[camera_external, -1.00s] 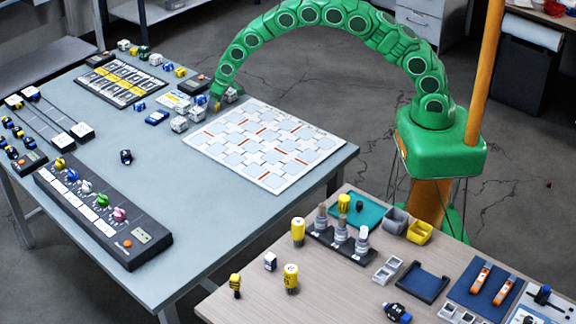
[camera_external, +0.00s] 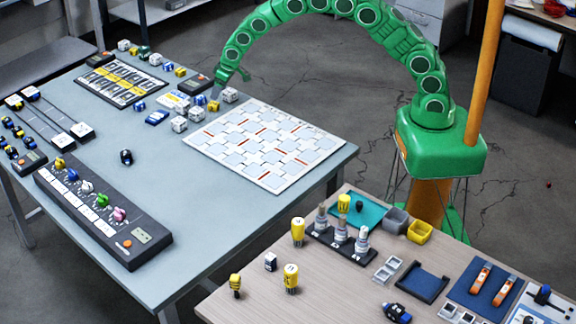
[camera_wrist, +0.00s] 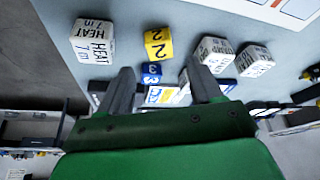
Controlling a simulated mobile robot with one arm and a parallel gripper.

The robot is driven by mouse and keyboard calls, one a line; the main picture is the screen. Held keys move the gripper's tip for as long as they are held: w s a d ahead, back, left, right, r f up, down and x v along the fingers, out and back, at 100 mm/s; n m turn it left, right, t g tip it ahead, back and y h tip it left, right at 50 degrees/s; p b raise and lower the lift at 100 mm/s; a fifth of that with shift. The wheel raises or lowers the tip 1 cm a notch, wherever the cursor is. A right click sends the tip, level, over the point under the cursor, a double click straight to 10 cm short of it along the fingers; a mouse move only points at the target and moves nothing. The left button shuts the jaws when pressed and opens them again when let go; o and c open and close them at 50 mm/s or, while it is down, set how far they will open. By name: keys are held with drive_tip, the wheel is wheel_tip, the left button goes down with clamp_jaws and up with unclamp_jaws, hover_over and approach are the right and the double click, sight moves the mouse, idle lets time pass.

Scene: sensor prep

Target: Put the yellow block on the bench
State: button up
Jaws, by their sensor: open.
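A small yellow block (camera_external: 213,106) sits on the blue-grey bench (camera_external: 215,205), near the far edge. In the wrist view the yellow block (camera_wrist: 158,44) shows a black 2 and lies just beyond my open fingers, roughly midway between them. My gripper (camera_external: 230,84) is open and empty, above the block and apart from it. It also shows in the wrist view (camera_wrist: 158,70). Another small yellow block (camera_external: 181,72) sits farther back on the bench.
White lettered blocks (camera_external: 180,124) stand close around the yellow block, with a blue block (camera_wrist: 151,72) beside it. A white patterned board (camera_external: 265,145) lies to the right. The bench's middle is largely clear. A wooden table (camera_external: 330,285) with yellow canisters stands at front right.

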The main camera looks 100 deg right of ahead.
drive_tip(key=shift+v, duration=2.8)
drive_tip(key=s+a+r+n+g, duration=0.1)
drive_tip(key=s+a+r, duration=0.4)
drive_tip(key=s, duration=0.2)
drive_tip(key=s+a+r+g, duration=0.1)
drive_tip(key=s+a+r, duration=0.4)
drive_tip(key=s, duration=0.2)
drive_tip(key=s+a+r+n+g, duration=0.1)
drive_tip(key=s+a, duration=0.3)
drive_tip(key=s, duration=1)
drive_tip(key=s+a+r+n+g+y, duration=0.1)
drive_tip(key=s+a+r, duration=0.2)
drive_tip(key=s, duration=1.2)
drive_tip(key=s+a+r+n+g, duration=0.1)
drive_tip(key=s+a, duration=0.5)
drive_tip(key=s, duration=0.8)
drive_tip(key=shift+s+a+r+g+y, duration=0.15)
drive_tip(key=shift+s+r+g+y, duration=0.2)
drive_tip(key=shift+r, duration=0.3)
